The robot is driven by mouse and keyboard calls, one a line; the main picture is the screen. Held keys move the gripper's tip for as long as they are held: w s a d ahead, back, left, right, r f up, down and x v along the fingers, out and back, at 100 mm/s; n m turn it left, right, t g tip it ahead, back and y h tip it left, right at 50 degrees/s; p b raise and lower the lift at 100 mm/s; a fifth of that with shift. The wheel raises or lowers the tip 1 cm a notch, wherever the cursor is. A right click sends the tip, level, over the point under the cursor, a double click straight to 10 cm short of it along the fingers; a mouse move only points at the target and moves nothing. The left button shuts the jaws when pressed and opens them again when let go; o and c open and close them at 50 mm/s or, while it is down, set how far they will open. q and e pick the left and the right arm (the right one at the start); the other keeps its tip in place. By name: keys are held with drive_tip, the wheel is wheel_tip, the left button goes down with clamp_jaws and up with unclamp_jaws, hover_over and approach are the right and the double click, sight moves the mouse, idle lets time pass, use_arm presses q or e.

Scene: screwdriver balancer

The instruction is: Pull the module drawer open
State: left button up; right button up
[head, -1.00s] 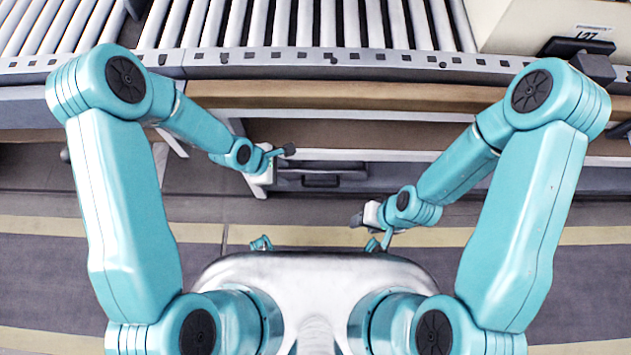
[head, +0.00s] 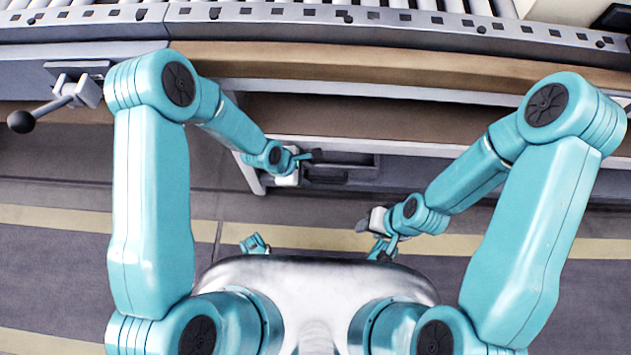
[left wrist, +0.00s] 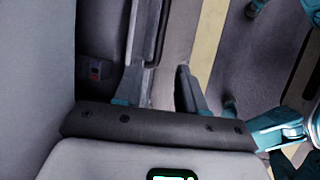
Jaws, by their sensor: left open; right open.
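The grey module drawer (head: 362,174) sits in the low frame under the bench, in the middle of the head view. A dark handle shows at its left part, partly behind my left gripper (head: 312,166). My left gripper is open at the drawer's left end. In the left wrist view, its two dark fingers (left wrist: 158,80) stand apart, with a long grey edge of the drawer (left wrist: 150,50) running up between them. I cannot tell whether they touch it. My right gripper (head: 372,232) is open and empty, away from the drawer above the floor.
A brown bench shelf (head: 420,65) and a roller conveyor (head: 400,15) lie above the drawer. A lever with a black knob (head: 20,121) sticks out at the left. The floor with a yellow stripe (head: 310,236) is clear in front.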

use_arm(q)
drive_tip(key=b+x, duration=0.3)
drive_tip(key=x, duration=0.5)
drive_tip(key=shift+f, duration=0.15)
clamp_jaws()
